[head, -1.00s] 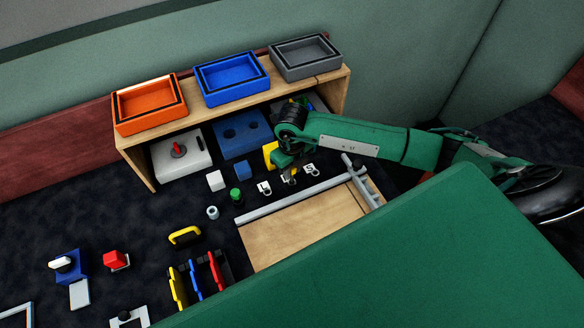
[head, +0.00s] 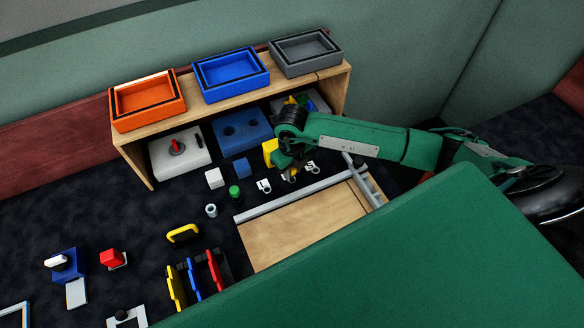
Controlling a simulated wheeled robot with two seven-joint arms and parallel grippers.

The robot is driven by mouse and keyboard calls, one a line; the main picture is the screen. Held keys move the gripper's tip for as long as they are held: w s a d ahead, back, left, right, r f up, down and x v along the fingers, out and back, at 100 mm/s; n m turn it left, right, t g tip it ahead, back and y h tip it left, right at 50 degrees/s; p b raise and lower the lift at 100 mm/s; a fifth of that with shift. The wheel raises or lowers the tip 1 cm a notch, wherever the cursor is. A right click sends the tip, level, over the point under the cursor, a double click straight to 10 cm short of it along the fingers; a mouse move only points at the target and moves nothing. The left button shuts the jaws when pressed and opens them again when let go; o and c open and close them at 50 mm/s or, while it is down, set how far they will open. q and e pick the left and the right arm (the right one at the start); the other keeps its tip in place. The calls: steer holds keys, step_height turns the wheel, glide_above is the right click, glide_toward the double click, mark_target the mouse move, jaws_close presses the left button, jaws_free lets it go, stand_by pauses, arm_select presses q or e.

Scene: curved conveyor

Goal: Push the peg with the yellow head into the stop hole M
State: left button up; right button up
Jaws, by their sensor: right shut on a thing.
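My right gripper (head: 285,166) comes in from the right and points down at the row of small white tags, between the tag L (head: 264,187) and the tag S (head: 312,168). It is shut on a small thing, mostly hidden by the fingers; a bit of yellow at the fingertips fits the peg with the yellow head. The stop hole M lies in this row, largely covered by the gripper, so I cannot tell how deep the peg sits. My left gripper is not in view.
A wooden shelf (head: 142,164) carries orange, blue and grey trays. Under it stand a white box with a red knob (head: 180,149) and a blue block with holes (head: 241,131). A yellow block (head: 270,150) is close behind the gripper. A grey rail (head: 290,199) edges a wooden board in front.

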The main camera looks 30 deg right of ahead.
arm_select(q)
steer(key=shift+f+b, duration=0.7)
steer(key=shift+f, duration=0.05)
arm_select(e)
steer(key=shift+f, duration=0.9)
steer(key=o, duration=1)
steer(key=shift+o, duration=0.2)
steer(key=shift+r, duration=0.15)
step_height(320, 180, up, 12)
steer(key=shift+r+b, duration=0.1)
steer(key=shift+b, duration=0.95)
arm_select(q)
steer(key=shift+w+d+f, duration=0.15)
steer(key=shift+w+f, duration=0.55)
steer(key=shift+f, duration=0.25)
arm_select(e)
steer(key=shift+r, duration=0.7)
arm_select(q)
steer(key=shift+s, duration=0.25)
